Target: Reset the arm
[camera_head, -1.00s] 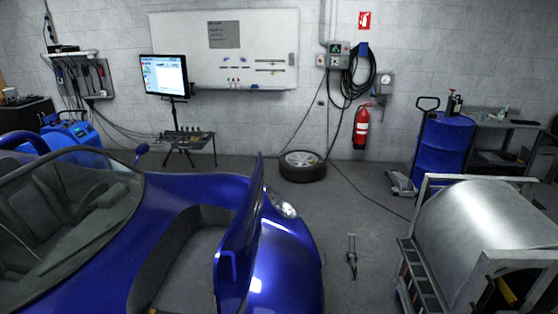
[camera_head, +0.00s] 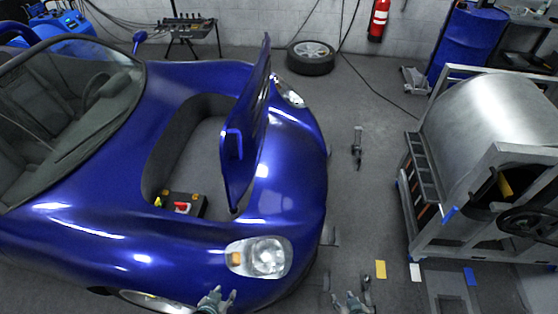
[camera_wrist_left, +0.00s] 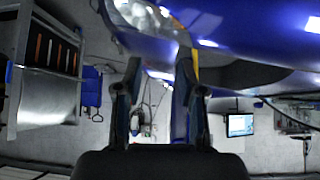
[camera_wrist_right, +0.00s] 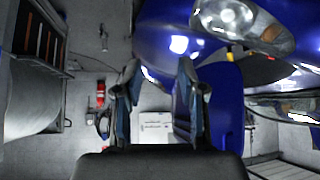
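My left gripper (camera_head: 216,299) shows at the bottom of the head view, in front of the blue car (camera_head: 100,240) near its headlight (camera_head: 258,257). Its two fingers stand apart with nothing between them in the left wrist view (camera_wrist_left: 160,75). My right gripper (camera_head: 351,303) is at the bottom of the head view, over the floor to the right of the car. Its fingers also stand apart and empty in the right wrist view (camera_wrist_right: 158,85). Most of both arms is outside the head view.
The car's front lid (camera_head: 250,130) stands raised over a compartment holding a black battery (camera_head: 185,205). A metal roller machine (camera_head: 490,120) stands at the right.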

